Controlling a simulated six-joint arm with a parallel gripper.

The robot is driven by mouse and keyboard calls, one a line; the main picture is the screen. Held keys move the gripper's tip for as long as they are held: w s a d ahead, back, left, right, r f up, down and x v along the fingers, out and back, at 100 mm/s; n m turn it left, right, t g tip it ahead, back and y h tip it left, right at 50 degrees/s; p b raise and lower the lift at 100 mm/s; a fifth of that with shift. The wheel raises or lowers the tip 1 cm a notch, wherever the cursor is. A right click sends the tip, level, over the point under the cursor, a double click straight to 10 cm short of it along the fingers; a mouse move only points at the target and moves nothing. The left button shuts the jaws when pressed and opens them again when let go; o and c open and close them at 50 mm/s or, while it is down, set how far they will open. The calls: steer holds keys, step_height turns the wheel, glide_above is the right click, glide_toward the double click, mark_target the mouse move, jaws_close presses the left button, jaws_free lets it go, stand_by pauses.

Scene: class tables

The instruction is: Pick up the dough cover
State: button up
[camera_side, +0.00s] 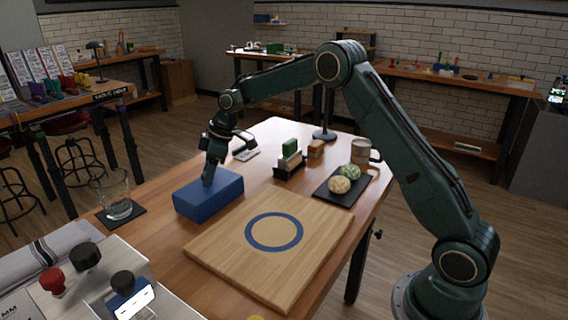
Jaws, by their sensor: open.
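A solid blue rectangular block (210,199) stands on the wooden table, at the left edge of a wooden board (310,228). It may be the dough cover; nothing else in view clearly looks like one. My gripper (208,182) points down at the top of the blue block, with its tips at or just above the upper face. The jaws are open, but the gap between the fingers is hard to see from this side. Whether the tips touch the block, and whether anything is under it, cannot be seen.
The board bears a blue ring (274,232) and is otherwise bare. A glass (117,196) on a dark coaster stands left of the block. A black tray (341,187) with two round items, a mug (361,150) and a small holder (289,165) stand behind the board.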

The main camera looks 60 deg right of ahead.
jaws_close()
steer(key=shift+r, duration=0.15)
step_height(320, 180, up, 10)
stand_by(0.8)
stand_by(0.5)
